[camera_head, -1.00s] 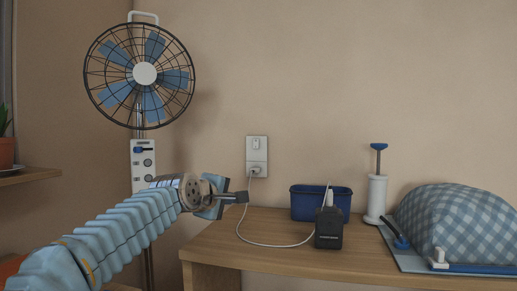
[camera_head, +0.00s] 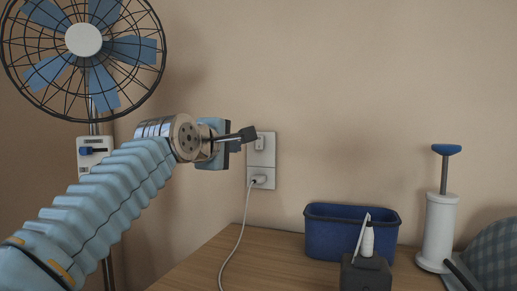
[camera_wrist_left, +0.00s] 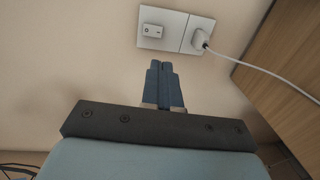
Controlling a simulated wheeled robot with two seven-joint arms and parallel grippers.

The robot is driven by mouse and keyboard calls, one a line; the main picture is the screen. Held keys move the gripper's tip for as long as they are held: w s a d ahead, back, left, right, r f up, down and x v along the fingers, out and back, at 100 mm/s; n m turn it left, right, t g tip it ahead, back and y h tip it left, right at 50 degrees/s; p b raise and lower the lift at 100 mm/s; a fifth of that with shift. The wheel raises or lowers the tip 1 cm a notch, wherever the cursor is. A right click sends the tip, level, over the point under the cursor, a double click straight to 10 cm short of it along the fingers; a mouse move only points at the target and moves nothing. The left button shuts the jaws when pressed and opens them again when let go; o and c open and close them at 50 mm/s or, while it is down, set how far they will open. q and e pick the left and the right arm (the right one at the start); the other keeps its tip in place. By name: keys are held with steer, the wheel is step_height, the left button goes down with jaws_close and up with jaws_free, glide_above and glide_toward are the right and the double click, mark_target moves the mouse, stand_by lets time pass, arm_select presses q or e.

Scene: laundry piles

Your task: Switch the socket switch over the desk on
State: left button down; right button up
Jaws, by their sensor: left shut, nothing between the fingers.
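The socket switch (camera_head: 259,144) is a small white rocker on the upper half of a white wall plate (camera_head: 268,160) above the desk. It also shows in the left wrist view (camera_wrist_left: 152,30), at the top left half of the plate. A white plug (camera_head: 258,181) with a cord sits in the lower socket. My left gripper (camera_head: 250,133) is shut and empty. In the head view its tips overlap the plate's upper left corner. In the left wrist view the tips (camera_wrist_left: 161,66) appear just below the plate; contact cannot be told. My right gripper is not in view.
The wooden desk (camera_head: 215,265) holds a blue bin (camera_head: 325,240), a black charger (camera_head: 366,275), a white pump-like item (camera_head: 438,230) and a checkered cover (camera_head: 497,255). A fan (camera_head: 83,40) stands at left.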

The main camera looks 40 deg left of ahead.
mark_target(259, 148)
arm_select(q)
steer(key=p+x, duration=0.3)
steer(key=x, duration=1)
steer(key=shift+w, duration=0.25)
steer(key=shift+w+a+f, duration=0.1)
steer(key=shift+w, duration=0.1)
